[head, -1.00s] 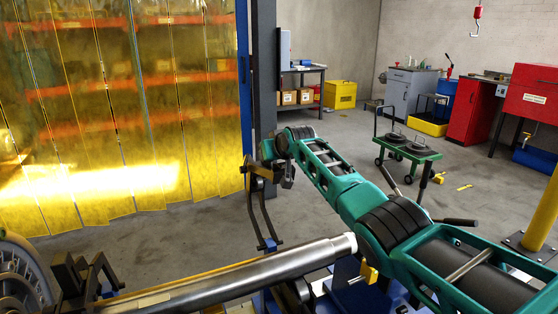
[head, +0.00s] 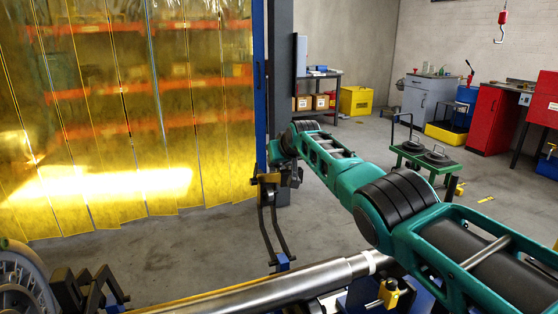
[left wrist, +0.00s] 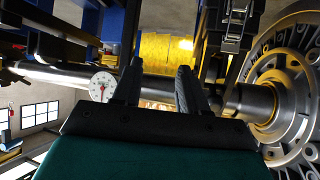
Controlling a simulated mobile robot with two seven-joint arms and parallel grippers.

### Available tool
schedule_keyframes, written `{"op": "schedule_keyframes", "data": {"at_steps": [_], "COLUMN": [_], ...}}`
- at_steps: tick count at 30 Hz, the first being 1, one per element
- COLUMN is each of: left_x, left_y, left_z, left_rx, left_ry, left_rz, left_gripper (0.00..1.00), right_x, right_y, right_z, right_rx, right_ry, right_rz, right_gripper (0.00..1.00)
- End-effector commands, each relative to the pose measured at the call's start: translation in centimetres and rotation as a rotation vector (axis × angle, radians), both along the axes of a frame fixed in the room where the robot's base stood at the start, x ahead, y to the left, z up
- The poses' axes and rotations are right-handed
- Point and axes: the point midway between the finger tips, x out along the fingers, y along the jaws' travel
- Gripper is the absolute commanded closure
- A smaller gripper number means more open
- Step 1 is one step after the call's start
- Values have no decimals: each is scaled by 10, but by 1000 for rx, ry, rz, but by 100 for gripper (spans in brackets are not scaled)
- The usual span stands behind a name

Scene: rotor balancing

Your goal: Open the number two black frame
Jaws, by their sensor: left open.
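One black frame (head: 268,226) of two bent bars stands behind the shiny steel shaft (head: 310,281), joined to a blue block (head: 283,262) at its foot. My right gripper (head: 272,181) is at the frame's top end, close to it or touching; its jaws are too small and dark to read. A second black frame (head: 92,289) stands at the lower left, beside the finned rotor (head: 22,278). I see no frame numbers. In the left wrist view my left gripper (left wrist: 156,80) is open and empty, its dark fingers apart in front of the shaft (left wrist: 65,78).
A round white dial gauge (left wrist: 102,87) shows beside the left fingers, and the rotor disc (left wrist: 287,95) is at right. A yellow strip curtain (head: 130,110) hangs behind at left. A green cart (head: 425,158) stands behind my right arm. Grey floor is open between.

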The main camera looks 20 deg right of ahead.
Motion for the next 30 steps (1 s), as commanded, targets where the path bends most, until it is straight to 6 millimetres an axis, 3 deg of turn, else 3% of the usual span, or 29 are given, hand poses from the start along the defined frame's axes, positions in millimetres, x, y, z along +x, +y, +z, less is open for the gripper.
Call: {"op": "schedule_keyframes", "data": {"at_steps": [5, 6, 13, 23, 30], "left_x": [-1, -1, -1, -1, -1], "left_y": [1, 1, 1, 1, 1], "left_z": [-1, -1, -2, 0, 17], "left_rx": [1, 1, 2, 3, 3], "left_ry": [4, 4, 6, 6, 0], "left_rz": [1, 1, 1, 0, 1], "left_gripper": [57, 57, 57, 57, 57], "right_x": [2, 2, 1, -1, -7], "right_y": [0, 0, 0, -1, -2], "right_z": [7, 7, 4, 0, 6], "right_rx": [0, 0, 0, -1, -1], "right_ry": [-12, -12, -6, 3, 8], "right_rz": [1, 1, 1, 1, -1], "right_gripper": [100, 67, 45, 44, 44]}}
